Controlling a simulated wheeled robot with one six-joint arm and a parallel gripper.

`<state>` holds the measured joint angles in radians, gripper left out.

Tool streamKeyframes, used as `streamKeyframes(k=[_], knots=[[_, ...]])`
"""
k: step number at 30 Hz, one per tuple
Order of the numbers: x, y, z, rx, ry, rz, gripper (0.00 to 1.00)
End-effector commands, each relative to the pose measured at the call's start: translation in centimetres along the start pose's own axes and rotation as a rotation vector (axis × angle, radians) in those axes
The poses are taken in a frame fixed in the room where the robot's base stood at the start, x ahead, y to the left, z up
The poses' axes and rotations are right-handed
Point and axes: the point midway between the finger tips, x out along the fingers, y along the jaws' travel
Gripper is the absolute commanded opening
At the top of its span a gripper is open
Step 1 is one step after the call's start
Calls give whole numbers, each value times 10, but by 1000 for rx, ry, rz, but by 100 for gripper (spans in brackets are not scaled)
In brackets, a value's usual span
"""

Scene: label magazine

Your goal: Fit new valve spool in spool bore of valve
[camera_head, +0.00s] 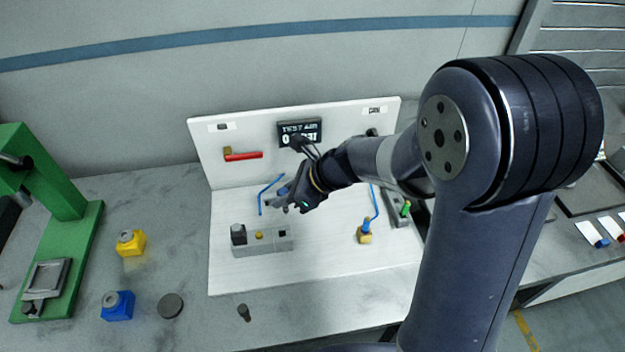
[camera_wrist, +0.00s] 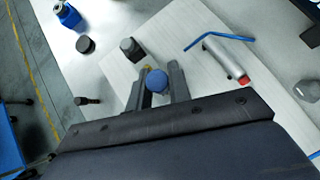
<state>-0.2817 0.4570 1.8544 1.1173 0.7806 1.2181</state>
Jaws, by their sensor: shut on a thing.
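The valve (camera_head: 262,246) is a low grey block on the white board, with a black knob (camera_head: 238,232), a yellow part (camera_head: 259,235) and a dark square opening (camera_head: 282,234) on top. My gripper (camera_head: 283,203) is above and behind the valve's right part. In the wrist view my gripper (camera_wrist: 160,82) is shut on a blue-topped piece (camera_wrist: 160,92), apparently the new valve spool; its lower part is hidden. The black knob (camera_wrist: 130,48) and a bit of yellow (camera_wrist: 147,68) show just beyond the fingers. I cannot tell whether the held piece touches the valve.
A display (camera_head: 300,132) and a red bar (camera_head: 244,156) are on the upright panel. Blue tubes (camera_head: 268,194) stand near my gripper. A yellow block (camera_head: 131,243), blue block (camera_head: 118,306), dark disc (camera_head: 170,306) and small dark piece (camera_head: 244,313) lie on the bench. A green press (camera_head: 62,245) is left.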

Motion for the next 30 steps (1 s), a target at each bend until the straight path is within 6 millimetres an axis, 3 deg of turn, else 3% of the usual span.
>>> streamKeyframes(k=[6,19,30], knots=[[8,17,6,-63,0,64,0],[7,17,7,-66,1,65,0],[26,17,-12,-65,1,65,0]])
